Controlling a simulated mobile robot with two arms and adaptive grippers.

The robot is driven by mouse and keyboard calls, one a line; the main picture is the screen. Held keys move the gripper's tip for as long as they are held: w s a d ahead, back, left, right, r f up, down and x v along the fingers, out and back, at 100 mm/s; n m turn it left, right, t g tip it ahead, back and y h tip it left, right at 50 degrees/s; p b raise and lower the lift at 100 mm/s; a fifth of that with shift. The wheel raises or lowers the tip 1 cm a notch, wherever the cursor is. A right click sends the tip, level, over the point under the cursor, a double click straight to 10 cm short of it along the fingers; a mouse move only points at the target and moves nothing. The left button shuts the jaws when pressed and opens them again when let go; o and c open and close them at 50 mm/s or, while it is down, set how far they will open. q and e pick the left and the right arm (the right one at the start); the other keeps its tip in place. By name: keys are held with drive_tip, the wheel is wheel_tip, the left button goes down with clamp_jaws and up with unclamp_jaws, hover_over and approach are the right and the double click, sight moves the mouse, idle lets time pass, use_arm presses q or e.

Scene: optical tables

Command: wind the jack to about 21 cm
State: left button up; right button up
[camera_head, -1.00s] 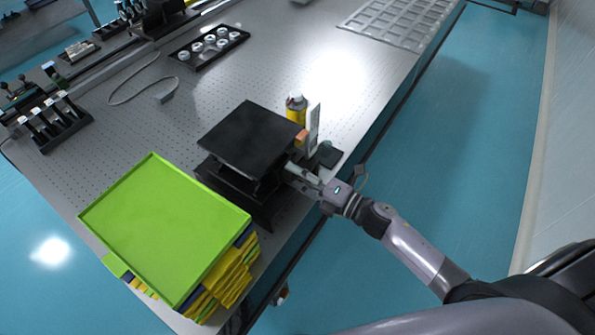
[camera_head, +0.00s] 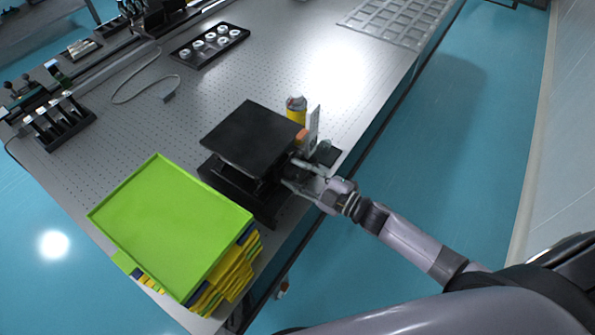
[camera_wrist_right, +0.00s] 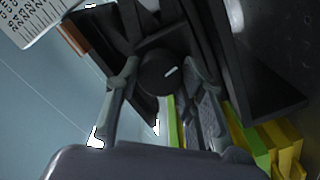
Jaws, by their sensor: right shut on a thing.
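The black lab jack (camera_head: 250,138) stands on the perforated table, its square top plate raised above its base. My right gripper (camera_head: 296,176) is at the jack's right side. In the right wrist view the gripper (camera_wrist_right: 160,95) has its fingers on either side of the jack's round black knob (camera_wrist_right: 162,73), which has a white mark, and is shut on it. A white upright scale (camera_head: 313,127) with an orange marker (camera_head: 302,136) stands beside the jack; the scale (camera_wrist_right: 38,18) also shows in the right wrist view, its reading too small to tell. My left gripper is not in view.
Stacked green, yellow and blue trays (camera_head: 170,225) stand close to the jack at front left. A yellow bottle (camera_head: 296,110) stands behind the scale. A black holder with white round pieces (camera_head: 210,46) and a cable (camera_head: 145,88) lie farther back.

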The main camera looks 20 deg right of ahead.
drive_tip(key=shift+m, duration=1.2)
drive_tip(key=o, duration=1.1)
drive_tip(key=shift+o, duration=0.2)
drive_tip(key=shift+d, duration=0.1)
drive_tip(key=v, duration=1.1)
drive_tip(key=shift+s+d, duration=0.25)
drive_tip(key=shift+s, duration=0.1)
drive_tip(key=shift+f, duration=0.1)
